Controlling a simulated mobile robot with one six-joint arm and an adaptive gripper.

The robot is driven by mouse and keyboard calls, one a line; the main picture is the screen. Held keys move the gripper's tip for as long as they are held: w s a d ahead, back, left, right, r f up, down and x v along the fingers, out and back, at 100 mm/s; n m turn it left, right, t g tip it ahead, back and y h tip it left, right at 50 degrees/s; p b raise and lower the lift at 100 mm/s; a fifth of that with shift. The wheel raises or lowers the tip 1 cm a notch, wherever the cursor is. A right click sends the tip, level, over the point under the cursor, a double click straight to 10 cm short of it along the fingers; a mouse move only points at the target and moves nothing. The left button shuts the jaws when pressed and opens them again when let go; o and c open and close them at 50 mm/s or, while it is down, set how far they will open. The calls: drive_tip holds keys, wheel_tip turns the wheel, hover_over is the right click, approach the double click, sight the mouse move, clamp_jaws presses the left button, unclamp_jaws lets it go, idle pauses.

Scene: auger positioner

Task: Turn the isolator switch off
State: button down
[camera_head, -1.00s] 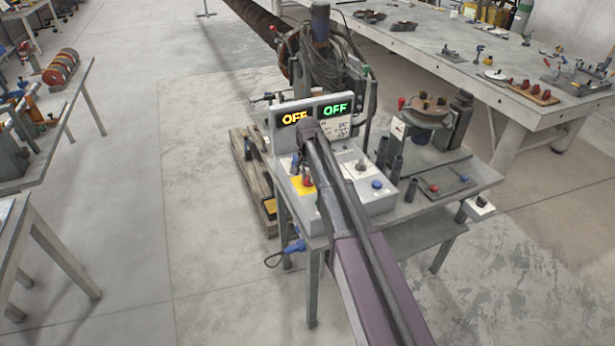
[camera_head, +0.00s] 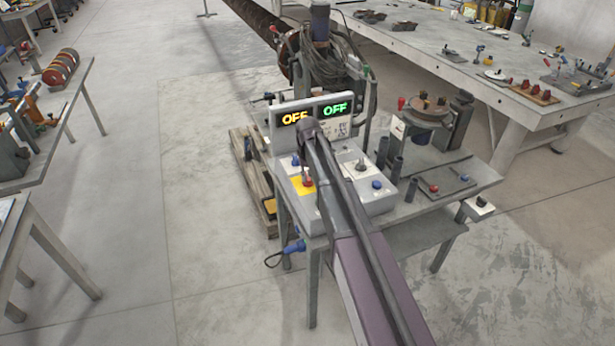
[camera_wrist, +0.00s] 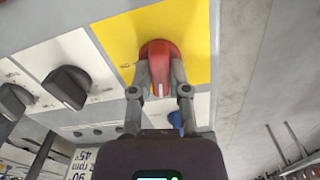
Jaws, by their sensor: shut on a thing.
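The isolator switch is a red rotary handle (camera_wrist: 160,52) on a yellow plate (camera_wrist: 199,22) in the wrist view. A pale line on its handle runs down toward my gripper. The red handle (camera_head: 308,181) on its yellow plate also shows on the control box in the head view. My gripper (camera_wrist: 160,83) has its two grey fingers on either side of the red handle and is shut on it. In the head view my arm covers part of the box, and the grip is too small to make out.
Black knobs (camera_wrist: 68,85) on white plates and a blue button (camera_wrist: 175,119) sit near the switch. Two displays (camera_head: 315,113) at the back of the box read OFF, one yellow and one green.

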drive_tip(key=shift+n, duration=1.2)
drive_tip(key=c, duration=0.6)
unclamp_jaws()
